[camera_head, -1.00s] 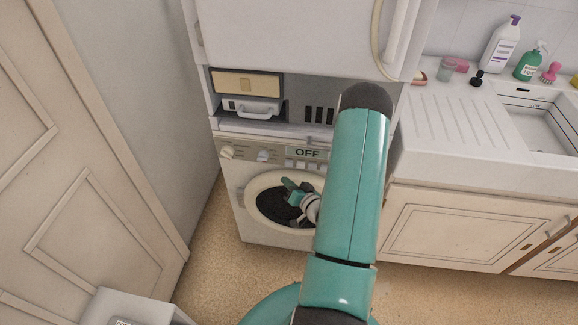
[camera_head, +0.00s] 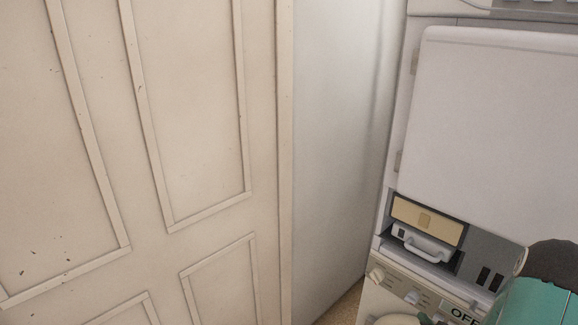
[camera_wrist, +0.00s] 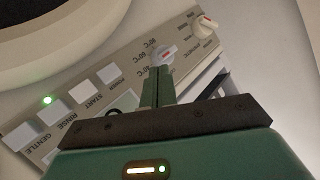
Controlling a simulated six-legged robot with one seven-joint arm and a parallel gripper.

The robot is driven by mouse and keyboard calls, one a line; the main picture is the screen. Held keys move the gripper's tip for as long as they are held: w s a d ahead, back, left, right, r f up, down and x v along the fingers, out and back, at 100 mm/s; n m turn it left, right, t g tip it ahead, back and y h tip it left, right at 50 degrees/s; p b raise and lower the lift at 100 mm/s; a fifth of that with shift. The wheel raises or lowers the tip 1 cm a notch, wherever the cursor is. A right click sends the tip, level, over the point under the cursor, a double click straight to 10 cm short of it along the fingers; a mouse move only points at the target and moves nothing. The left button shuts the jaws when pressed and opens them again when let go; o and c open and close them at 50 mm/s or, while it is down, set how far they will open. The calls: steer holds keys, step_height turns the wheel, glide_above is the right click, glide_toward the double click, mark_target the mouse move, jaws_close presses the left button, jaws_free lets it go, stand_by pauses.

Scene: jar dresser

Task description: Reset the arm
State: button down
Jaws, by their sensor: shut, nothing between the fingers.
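My gripper (camera_wrist: 158,88) shows in the wrist view with its two green fingers together and nothing between them. It is in front of the washing machine's control panel (camera_wrist: 125,75), which has knobs and square buttons; I cannot tell whether it touches the panel. In the head view my teal arm (camera_head: 535,300) is at the lower right corner, and the gripper itself is not visible there.
A panelled cream door (camera_head: 190,110) fills the left of the head view, with a pale wall (camera_head: 335,150) beside it. A green light (camera_wrist: 47,100) glows on the panel.

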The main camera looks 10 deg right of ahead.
steer(key=a+r+n+g+h, duration=0.1)
steer(key=a+r+g, duration=0.1)
steer(key=a+r, duration=0.35)
steer(key=w+a+r+n+g, duration=0.1)
steer(key=a+r, duration=0.1)
steer(key=r, duration=0.7)
steer(key=a+r+n+g+h, duration=0.1)
steer(key=a+r+n+g, duration=0.1)
steer(key=a+r, duration=0.35)
steer(key=s+a+r+n+g+y, duration=0.1)
steer(key=s+a+r, duration=0.5)
steer(key=s+a, duration=0.2)
steer(key=s+a+r+n+g+y, duration=0.1)
steer(key=s+a+r+g+y, duration=0.1)
steer(key=s+a+r, duration=0.4)
steer(key=s+a, duration=0.1)
steer(key=s, duration=0.3)
steer(key=shift+a+y, duration=0.3)
steer(key=shift+a, duration=0.1)
steer(key=shift+s, duration=0.15)
